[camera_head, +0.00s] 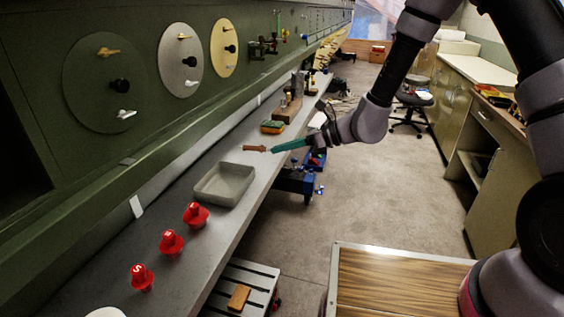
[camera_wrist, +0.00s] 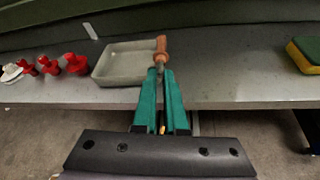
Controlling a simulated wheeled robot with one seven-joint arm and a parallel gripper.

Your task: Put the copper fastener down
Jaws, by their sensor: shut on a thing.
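The copper fastener (camera_head: 255,148) is a small copper-brown piece with a thicker head. It also shows in the wrist view (camera_wrist: 161,46), sticking out beyond the fingertips. My gripper (camera_head: 276,149) has green fingers and is shut on the fastener's near end; the fingertips (camera_wrist: 160,71) meet around it in the wrist view. The fastener is held over the bench, beyond the far right corner of a shallow grey tray (camera_head: 224,183) in the head view. In the wrist view it overlaps the right edge of this tray (camera_wrist: 120,65), which looks empty.
Red knobs (camera_head: 171,243) stand in a row on the grey bench (camera_head: 185,270), left of the tray in the wrist view. A yellow-green sponge (camera_head: 272,127) lies farther along. The dark green fuselage panel (camera_head: 100,150) rises behind the bench.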

